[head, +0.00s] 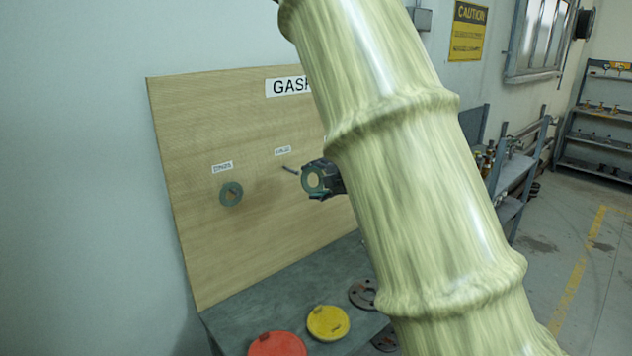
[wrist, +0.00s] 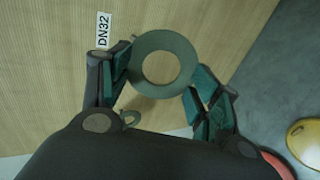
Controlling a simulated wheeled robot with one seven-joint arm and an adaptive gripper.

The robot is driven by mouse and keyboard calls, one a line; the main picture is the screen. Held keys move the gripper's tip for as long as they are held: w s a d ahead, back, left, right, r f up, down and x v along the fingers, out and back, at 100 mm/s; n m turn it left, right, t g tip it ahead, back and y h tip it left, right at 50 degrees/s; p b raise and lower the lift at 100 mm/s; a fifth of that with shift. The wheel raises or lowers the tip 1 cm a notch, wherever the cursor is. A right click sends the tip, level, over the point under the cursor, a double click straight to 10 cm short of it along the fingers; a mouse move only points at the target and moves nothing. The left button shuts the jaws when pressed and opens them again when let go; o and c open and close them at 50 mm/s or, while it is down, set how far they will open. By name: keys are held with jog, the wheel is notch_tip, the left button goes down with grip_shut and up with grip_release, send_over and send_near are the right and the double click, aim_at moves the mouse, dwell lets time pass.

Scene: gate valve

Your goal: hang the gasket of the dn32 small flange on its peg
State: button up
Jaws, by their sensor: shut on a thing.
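A grey-green ring gasket (wrist: 163,89) is between the two fingers of my gripper (wrist: 160,72), its open hole facing the wrist camera. In the head view my gripper (head: 322,178) holds the gasket (head: 313,180) in front of the wooden board, partly behind my arm. A short peg (head: 290,170) sticks out of the board just left of the gasket, below a small label. The gasket and the peg look apart in the head view. The wrist view shows a DN32 label (wrist: 103,30) to the left of the gasket; the peg's tip is hard to make out there.
Below, a grey bench (head: 235,320) bears a red disc (head: 277,345), a yellow disc (head: 328,322) and a dark flange (head: 362,294). My arm hides the board's right side.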

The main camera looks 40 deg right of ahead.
aim_at(296, 172)
jog(key=shift+w+a+f+p, duration=0.2)
jog(key=shift+w+p, duration=0.15)
jog(key=shift+w, duration=1.6)
jog(key=shift+w+a+f+p, duration=0.15)
jog(key=shift+w+p, duration=0.15)
jog(key=shift+w, duration=1.65)
jog(key=shift+b+x, duration=0.45)
jog(key=shift+x, duration=0.35)
jog(key=shift+f, duration=0.15)
jog(key=o, duration=0.9)
jog(key=v, duration=1.2)
